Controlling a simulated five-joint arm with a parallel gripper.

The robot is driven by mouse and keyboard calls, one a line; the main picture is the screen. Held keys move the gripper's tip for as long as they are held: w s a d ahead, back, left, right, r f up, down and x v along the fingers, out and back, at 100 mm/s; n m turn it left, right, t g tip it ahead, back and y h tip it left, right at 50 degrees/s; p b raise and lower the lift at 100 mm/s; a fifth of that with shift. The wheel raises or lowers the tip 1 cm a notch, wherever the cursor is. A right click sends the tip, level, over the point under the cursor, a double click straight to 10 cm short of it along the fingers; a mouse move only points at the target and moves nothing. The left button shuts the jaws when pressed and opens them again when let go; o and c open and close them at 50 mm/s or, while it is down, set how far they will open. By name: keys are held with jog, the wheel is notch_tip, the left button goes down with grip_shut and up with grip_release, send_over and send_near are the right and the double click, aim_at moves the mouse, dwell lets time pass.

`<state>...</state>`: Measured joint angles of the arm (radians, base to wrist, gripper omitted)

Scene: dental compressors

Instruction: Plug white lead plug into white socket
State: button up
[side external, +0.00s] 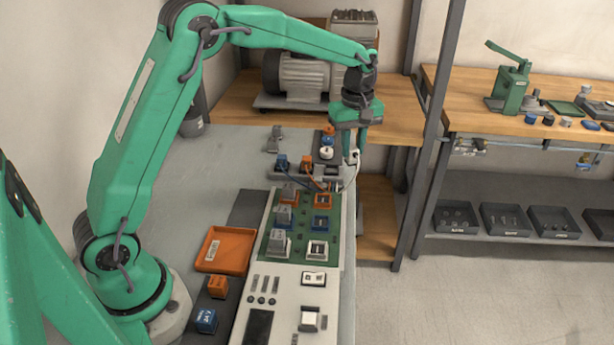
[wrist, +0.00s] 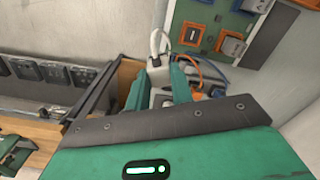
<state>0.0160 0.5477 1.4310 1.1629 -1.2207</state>
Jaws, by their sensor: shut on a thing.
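My gripper (side external: 346,150) is at the far right end of the bench, shut on the white lead plug (side external: 351,158). In the wrist view the white plug (wrist: 158,74) sits between the two green fingers of my gripper (wrist: 160,80), with its white lead looping up from it. The white socket (side external: 318,249) is a square frame on the green board, nearer the camera than the blue and orange sockets. My gripper is well behind it, apart from it. The plug's far end is hidden by the fingers.
A blue plug (side external: 281,161) and an orange plug (side external: 306,162) with leads stand on a rail beside my gripper. An orange tray (side external: 223,250) lies left of the board.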

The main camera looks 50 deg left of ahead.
jog(key=n, duration=0.6)
jog(key=shift+n, duration=0.4)
jog(key=n, duration=0.6)
dwell(0.3)
jog(key=s+d+f, duration=0.2)
jog(key=s+d, duration=0.2)
jog(key=s, duration=0.4)
jog(key=s+d+f, duration=0.2)
jog(key=s+d, duration=0.2)
jog(key=s, duration=0.5)
jog(key=shift+s+d+f, duration=0.25)
jog(key=shift+d+f, duration=0.05)
jog(key=shift+d, duration=0.1)
dwell(0.4)
jog(key=shift+f, duration=0.2)
jog(key=shift+f, duration=1.65)
jog(key=shift+f, duration=0.65)
dwell(1.1)
